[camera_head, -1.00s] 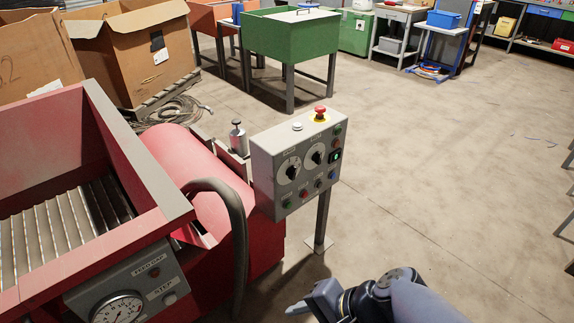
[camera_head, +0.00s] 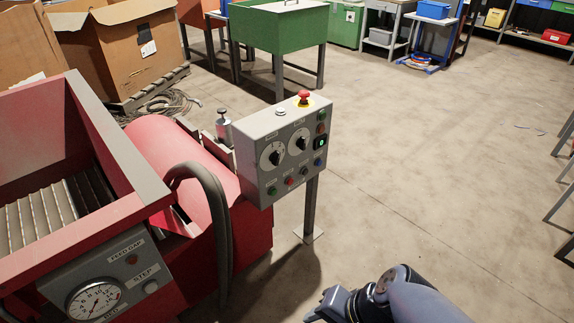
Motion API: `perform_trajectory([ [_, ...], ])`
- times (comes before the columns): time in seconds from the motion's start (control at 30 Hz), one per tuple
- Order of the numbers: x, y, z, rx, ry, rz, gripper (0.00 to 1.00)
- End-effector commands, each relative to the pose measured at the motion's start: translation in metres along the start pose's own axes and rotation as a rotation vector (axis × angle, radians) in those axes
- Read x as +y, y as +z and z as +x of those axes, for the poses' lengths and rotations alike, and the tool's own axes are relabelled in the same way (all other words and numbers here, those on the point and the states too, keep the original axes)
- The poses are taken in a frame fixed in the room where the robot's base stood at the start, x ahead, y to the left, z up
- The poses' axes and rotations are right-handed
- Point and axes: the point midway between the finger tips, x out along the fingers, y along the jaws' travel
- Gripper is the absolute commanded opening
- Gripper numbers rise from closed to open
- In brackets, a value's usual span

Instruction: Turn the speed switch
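A grey control box (camera_head: 284,155) stands on a post right of the red machine. Its front carries two round white dials with black knobs, a left dial (camera_head: 273,155) and a right dial (camera_head: 299,142). The labels above them are too small to read, so I cannot tell which is the speed switch. My gripper (camera_head: 318,312) is at the bottom edge, below and in front of the box, apart from it. Its fingers are partly cut off by the frame, and I cannot tell whether they are open.
A red emergency button (camera_head: 304,97) sits on top of the box, with several small coloured buttons on its front. A black hose (camera_head: 218,220) and the red machine (camera_head: 165,160) stand close on the left. The floor (camera_head: 430,170) to the right is clear.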

Motion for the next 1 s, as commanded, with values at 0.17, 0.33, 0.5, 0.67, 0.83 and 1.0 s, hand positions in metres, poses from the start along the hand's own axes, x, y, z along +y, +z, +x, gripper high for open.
perform_trajectory([
  [0.17, 0.007, -0.063, 0.019, 0.16, 0.098, -0.248, 0.62],
  [0.33, -0.007, -0.16, 0.034, 0.404, 0.249, -0.675, 0.68],
  [0.5, -0.051, -0.244, 0.045, 0.649, 0.393, -1.123, 0.68],
  [0.67, -0.112, -0.298, 0.059, 0.891, 0.517, -1.539, 0.68],
  [0.83, -0.174, -0.32, 0.074, 1.131, 0.613, -1.887, 0.68],
  [1.0, -0.209, -0.322, 0.081, 1.281, 0.66, -2.061, 0.68],
])
